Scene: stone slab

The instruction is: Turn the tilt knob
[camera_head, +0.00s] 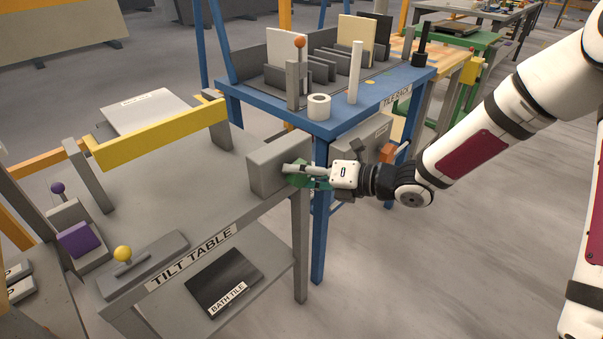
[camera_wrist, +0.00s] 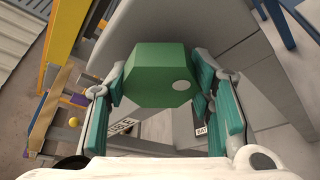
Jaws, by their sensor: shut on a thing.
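The tilt knob (camera_wrist: 150,72) is a green faceted block with a pale round dot on its face, fixed to a grey housing (camera_head: 275,163) at the right end of the tilt table (camera_head: 190,205). In the head view, the knob is mostly hidden by my gripper (camera_head: 299,172), with a bit of green showing. In the wrist view, my gripper (camera_wrist: 161,88) has its teal-padded fingers on either side of the knob, closed on it. The knob's far side is hidden.
A blue tile rack (camera_head: 335,122) with upright tiles, a white roll (camera_head: 319,106) and a white post stands just behind. A yellow bar (camera_head: 160,136) crosses the table. A lever with a yellow ball (camera_head: 123,254) sits at the front left. Open floor lies to the right.

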